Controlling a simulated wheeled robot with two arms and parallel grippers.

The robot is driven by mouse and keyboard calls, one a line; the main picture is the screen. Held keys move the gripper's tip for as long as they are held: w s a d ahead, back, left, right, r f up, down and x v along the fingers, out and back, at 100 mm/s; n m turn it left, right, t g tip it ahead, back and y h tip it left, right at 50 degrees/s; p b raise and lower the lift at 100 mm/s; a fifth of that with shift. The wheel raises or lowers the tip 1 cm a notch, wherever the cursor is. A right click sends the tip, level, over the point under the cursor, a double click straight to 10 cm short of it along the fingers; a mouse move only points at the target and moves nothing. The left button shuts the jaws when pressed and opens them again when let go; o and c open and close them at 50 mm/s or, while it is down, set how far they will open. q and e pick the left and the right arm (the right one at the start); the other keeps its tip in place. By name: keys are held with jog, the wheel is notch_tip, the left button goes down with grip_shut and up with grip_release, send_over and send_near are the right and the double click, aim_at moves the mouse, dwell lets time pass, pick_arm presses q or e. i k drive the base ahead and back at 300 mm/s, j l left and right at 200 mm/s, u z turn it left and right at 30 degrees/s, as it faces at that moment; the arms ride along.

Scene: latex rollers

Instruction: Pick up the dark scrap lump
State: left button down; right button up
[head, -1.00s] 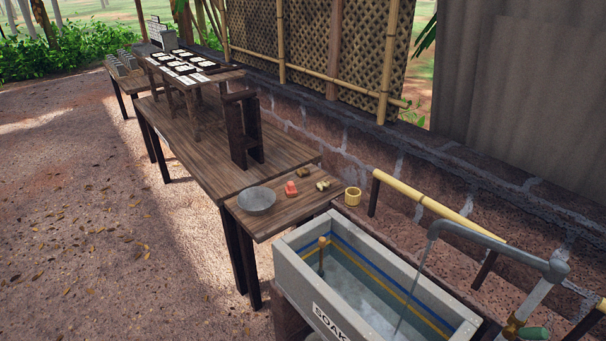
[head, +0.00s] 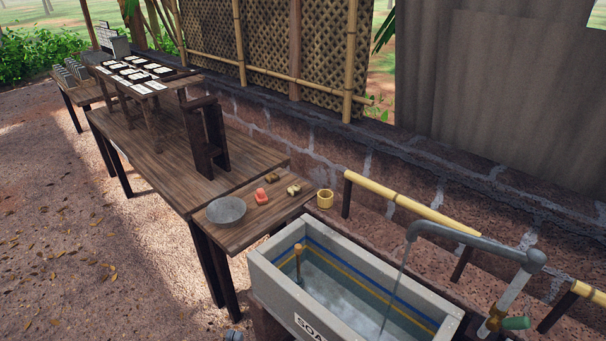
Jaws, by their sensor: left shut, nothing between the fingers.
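A small grey tip, apparently my left gripper (head: 233,336), just shows at the bottom edge, shut and empty, in front of the table and well apart from the lumps. My right gripper is not in view.
A grey water trough (head: 262,272) with a running tap stands close in front of the table. A longer wooden table (head: 165,165) with a dark stand (head: 204,140) lies behind. Open ground is at left.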

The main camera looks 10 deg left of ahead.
aim_at(271, 177)
jog(key=i+j+z, duration=0.15)
jog(key=j, duration=0.3)
jog(key=i+j+z, duration=0.1)
jog(key=j, duration=0.4)
jog(key=i+j+z, duration=0.15)
jog(key=j, duration=0.35)
jog(key=i+j+z, duration=0.15)
jog(key=j, duration=0.35)
jog(key=i+j, duration=0.15)
jog(key=j, duration=0.25)
jog(key=i+j, duration=0.2)
jog(key=j, duration=0.2)
jog(key=i+j, duration=0.15)
jog(key=j, duration=0.25)
jog(key=i+j, duration=0.15)
jog(key=j, duration=0.2)
jog(key=i+j, duration=0.15)
jog(key=j, duration=0.25)
jog(key=i+j, duration=0.2)
jog(key=j, duration=0.2)
jog(key=z, duration=0.05)
